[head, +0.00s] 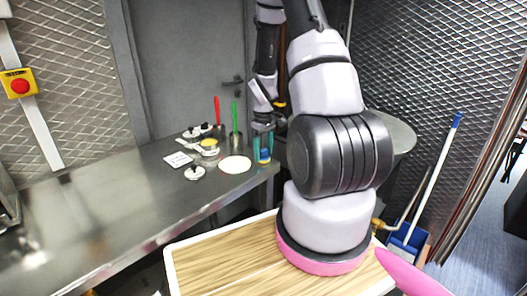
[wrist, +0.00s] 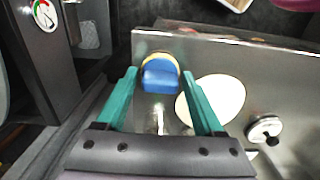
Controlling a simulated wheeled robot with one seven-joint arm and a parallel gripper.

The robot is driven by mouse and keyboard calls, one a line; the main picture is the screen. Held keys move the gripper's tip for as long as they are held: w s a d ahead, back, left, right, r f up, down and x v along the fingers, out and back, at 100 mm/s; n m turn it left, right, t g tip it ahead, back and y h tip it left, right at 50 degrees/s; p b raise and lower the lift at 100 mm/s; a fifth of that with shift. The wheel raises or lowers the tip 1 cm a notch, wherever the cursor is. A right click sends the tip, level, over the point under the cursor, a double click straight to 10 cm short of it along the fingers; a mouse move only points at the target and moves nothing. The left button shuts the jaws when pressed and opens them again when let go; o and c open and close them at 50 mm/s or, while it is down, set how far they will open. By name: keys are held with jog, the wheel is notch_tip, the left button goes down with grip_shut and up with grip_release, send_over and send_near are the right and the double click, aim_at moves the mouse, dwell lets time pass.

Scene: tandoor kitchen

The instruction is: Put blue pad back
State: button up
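The blue pad (wrist: 160,78) is a small blue block with a yellow part behind it, seen between my fingertips in the wrist view. In the head view the blue pad (head: 265,154) is at the counter's right end, low between the fingers. My gripper (head: 263,140) points down over that end. Its two teal fingers stand apart on either side of the pad, and the wrist view shows the open gripper (wrist: 160,73) with a gap to the pad on each side. I cannot tell how far the pad is below the fingertips.
A pale round disc (head: 235,165) lies on the steel counter (head: 130,208) beside the gripper. Lidded pots (head: 195,173), a white card (head: 178,159) and containers with a red utensil (head: 217,110) and a green one (head: 235,115) stand left. A wooden board (head: 225,262) is in front.

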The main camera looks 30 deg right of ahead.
jog(key=shift+o, duration=0.5)
notch_tip(320, 180, up, 13)
notch_tip(320, 180, up, 7)
jog(key=m+t, duration=0.1)
jog(key=m, duration=0.1)
send_over(263, 150)
jog(key=s+a, duration=0.2)
jog(key=a, duration=0.1)
jog(key=s+a+r+m+t+y, duration=0.1)
jog(key=s+a+r+m+t, duration=0.2)
jog(key=s+a+r, duration=0.2)
jog(key=s+a+r+m+t+y, duration=0.1)
jog(key=s+a+r+m+t, duration=0.2)
jog(key=s+r, duration=0.9)
jog(key=shift+s+a+r, duration=0.2)
jog(key=shift+a+r, duration=0.5)
jog(key=shift+a, duration=0.4)
